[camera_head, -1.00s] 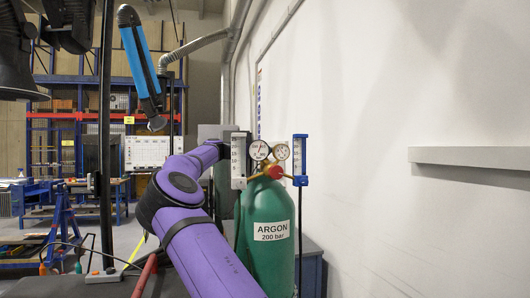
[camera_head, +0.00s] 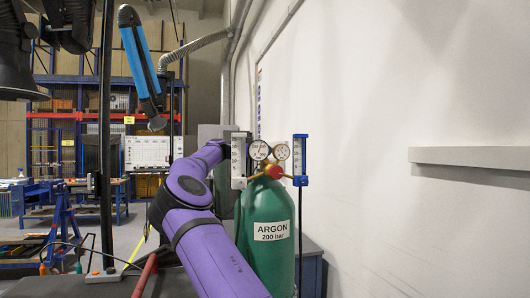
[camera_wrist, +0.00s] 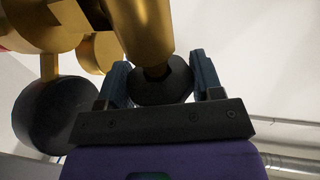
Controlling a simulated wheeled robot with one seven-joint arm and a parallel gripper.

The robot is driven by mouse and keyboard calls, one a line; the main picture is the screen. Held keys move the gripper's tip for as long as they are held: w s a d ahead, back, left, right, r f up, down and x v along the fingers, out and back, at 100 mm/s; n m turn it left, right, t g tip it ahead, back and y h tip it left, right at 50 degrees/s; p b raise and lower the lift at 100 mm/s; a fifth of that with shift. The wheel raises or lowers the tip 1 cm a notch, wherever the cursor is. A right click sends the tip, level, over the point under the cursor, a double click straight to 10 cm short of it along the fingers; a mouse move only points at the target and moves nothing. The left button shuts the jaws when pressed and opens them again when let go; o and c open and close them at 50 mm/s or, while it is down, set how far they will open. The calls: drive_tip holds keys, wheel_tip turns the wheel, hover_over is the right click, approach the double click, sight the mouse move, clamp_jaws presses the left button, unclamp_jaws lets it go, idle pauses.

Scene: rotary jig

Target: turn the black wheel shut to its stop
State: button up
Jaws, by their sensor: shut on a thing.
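In the wrist view, the black wheel (camera_wrist: 160,90) sits at the end of a brass stem, between the two blue-grey fingers of my gripper (camera_wrist: 162,76). My gripper is shut on the wheel, with a finger on each side of it. The wheel's turn angle cannot be read. In the head view, the green argon cylinder (camera_head: 268,260) stands upright with a brass regulator, two round gauges (camera_head: 260,151) and a red part on top. My gripper and the black wheel are hidden there behind this equipment and my purple arm.
A dark round part (camera_wrist: 55,115) hangs from the brass body close to the left finger. Two flow tubes, one grey-white (camera_head: 238,160) and one blue (camera_head: 300,160), flank the gauges. The white wall (camera_head: 400,90) with a grey ledge (camera_head: 470,156) is at right.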

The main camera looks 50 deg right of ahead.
drive_tip(key=shift+m+g+y, duration=1.5)
drive_tip(key=shift+m+y, duration=0.1)
drive_tip(key=shift+y, duration=0.4)
drive_tip(key=o, duration=0.9)
drive_tip(key=shift+o, duration=0.2)
drive_tip(key=shift+a, duration=0.1)
